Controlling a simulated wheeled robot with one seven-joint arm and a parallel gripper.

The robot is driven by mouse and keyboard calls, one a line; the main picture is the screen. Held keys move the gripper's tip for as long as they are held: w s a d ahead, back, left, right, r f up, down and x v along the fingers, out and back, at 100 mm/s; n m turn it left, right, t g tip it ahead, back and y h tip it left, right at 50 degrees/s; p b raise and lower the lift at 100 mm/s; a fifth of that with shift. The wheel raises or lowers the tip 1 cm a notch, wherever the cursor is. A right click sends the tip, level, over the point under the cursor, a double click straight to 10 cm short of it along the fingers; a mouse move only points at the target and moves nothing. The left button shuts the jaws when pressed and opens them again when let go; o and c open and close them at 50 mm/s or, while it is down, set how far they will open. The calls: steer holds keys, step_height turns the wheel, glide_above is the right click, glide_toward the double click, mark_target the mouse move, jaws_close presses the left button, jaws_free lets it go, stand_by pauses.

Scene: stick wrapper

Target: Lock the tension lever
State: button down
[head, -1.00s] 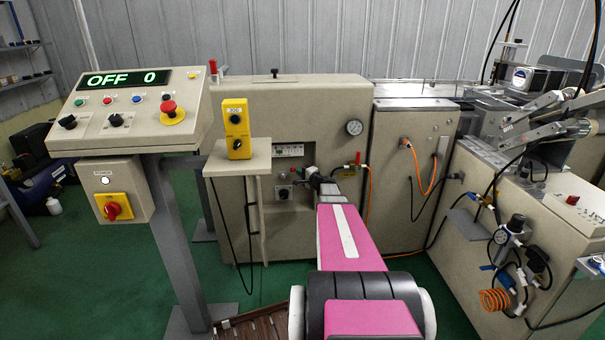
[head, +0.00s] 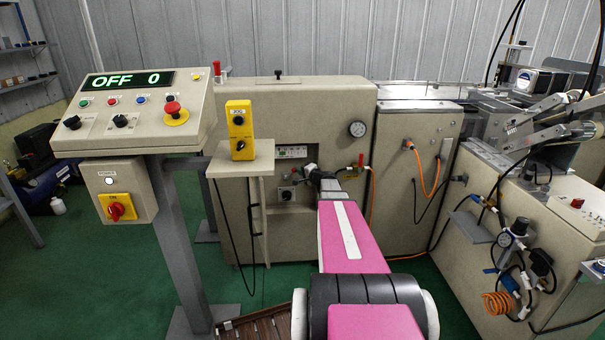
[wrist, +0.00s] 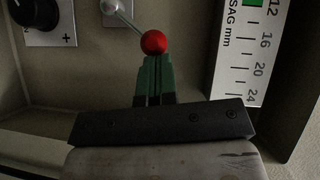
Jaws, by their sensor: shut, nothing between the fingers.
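The tension lever shows in the wrist view as a thin metal rod with a red ball knob (wrist: 154,42). The rod slants up and left from the ball to a pale round pivot on the machine's panel. My gripper (wrist: 154,60) has dark green fingers that are shut together and empty. Their tips sit right below the red ball in the picture; I cannot tell whether they touch it. In the head view my arm reaches the recess in the machine front, and the lever cannot be made out there.
A "SAG mm" scale (wrist: 238,50) stands right of the lever, and a black dial (wrist: 42,18) is at upper left. In the head view, a control panel (head: 140,105) reading "OFF 0" and a yellow jog box (head: 240,130) stand left of my arm.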

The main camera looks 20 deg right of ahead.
steer(key=w+a+r+n+g+h, duration=0.1)
steer(key=a+n+g+h, duration=0.1)
steer(key=a+n+h, duration=0.1)
steer(key=w+a+r+n+g+h, duration=0.1)
steer(key=a+n+g+h, duration=0.1)
steer(key=a+n, duration=0.2)
steer(key=shift+w+a+r+h, duration=0.4)
steer(key=shift+a, duration=0.75)
steer(key=shift+r, duration=0.1)
steer(key=shift+r, duration=0.7)
steer(key=shift+s, duration=0.1)
steer(key=v, duration=1)
steer(key=shift+s+r, duration=0.15)
steer(key=shift+r, duration=0.25)
